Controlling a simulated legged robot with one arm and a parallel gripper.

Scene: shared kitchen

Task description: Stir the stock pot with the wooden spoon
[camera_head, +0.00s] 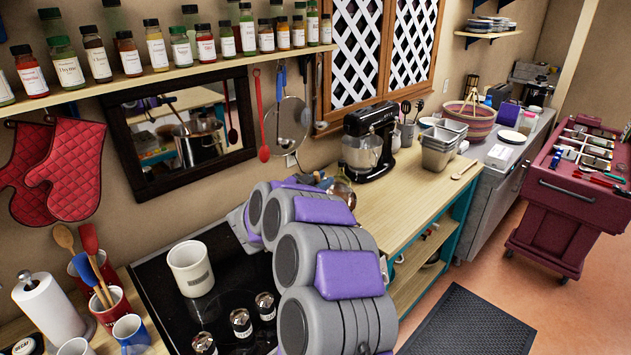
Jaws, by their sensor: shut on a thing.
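My grey and purple arm crosses the middle of the picture over the black cooktop (150,268). My gripper is not visible; the arm's own links may hide it. No stock pot shows directly. The wall mirror (190,138) reflects a shiny steel pot, with a thin shape near its top that I cannot make out. A wooden spoon (63,238) stands in a red crock (112,312) at the lower left, beside red and blue utensils. I cannot tell whether it is the task's spoon. Another flat wooden utensil (465,170) lies on the counter at the right.
A cream crock (190,268) stands on the cooktop left of my arm, with several small jars in front. A paper towel roll (48,305) is at the lower left. A black stand mixer (369,138) and metal pans (437,148) stand beyond my arm. A spice shelf (160,80) hangs above.

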